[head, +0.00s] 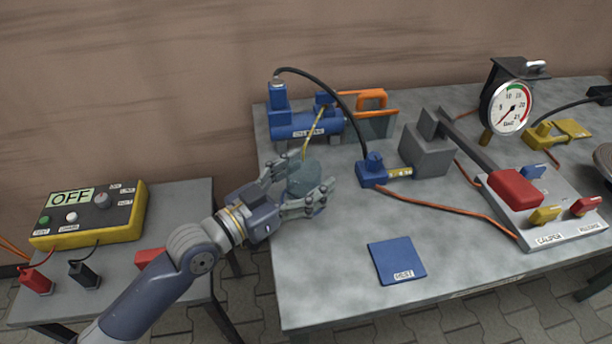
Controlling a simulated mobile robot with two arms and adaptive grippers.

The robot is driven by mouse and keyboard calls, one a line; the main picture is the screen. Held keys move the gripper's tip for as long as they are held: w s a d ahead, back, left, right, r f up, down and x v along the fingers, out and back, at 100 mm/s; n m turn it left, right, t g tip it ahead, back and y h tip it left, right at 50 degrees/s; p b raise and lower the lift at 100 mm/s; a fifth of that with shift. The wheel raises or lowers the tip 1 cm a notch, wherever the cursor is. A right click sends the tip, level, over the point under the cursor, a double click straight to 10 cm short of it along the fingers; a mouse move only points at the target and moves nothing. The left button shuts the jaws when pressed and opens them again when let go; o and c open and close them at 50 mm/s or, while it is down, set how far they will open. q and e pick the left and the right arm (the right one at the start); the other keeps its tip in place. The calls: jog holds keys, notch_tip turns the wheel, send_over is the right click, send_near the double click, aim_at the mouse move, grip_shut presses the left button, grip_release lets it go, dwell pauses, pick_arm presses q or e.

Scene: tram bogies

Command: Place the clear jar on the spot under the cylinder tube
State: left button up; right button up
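The clear jar (304,180) is a see-through, bluish vessel near the back left of the large grey table. It looks upright. My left gripper (306,178) reaches in from the left with its fingers on both sides of the jar, and they appear closed on it. The yellow cylinder tube (313,132) slopes down from the blue cylinder (306,124), and its lower end is over or at the jar's mouth. The spot under the tube is hidden by the jar and fingers. I cannot tell whether the jar's base touches the table. My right gripper is not in view.
A blue valve block (374,172) with hoses sits right of the jar. A blue mat (396,260) lies in front. A gauge (511,106) and lever unit (545,215) stand right. A yellow control box (88,222) sits left.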

aim_at(290, 189)
pick_arm(q)
jog(key=shift+r, duration=0.2)
jog(key=v, duration=0.3)
jog(key=shift+s+a+f, duration=0.2)
jog(key=shift+a, duration=0.1)
jog(key=v, duration=0.8)
jog(key=shift+r, duration=0.15)
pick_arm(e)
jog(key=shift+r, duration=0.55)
pick_arm(q)
jog(key=shift+s, duration=0.15)
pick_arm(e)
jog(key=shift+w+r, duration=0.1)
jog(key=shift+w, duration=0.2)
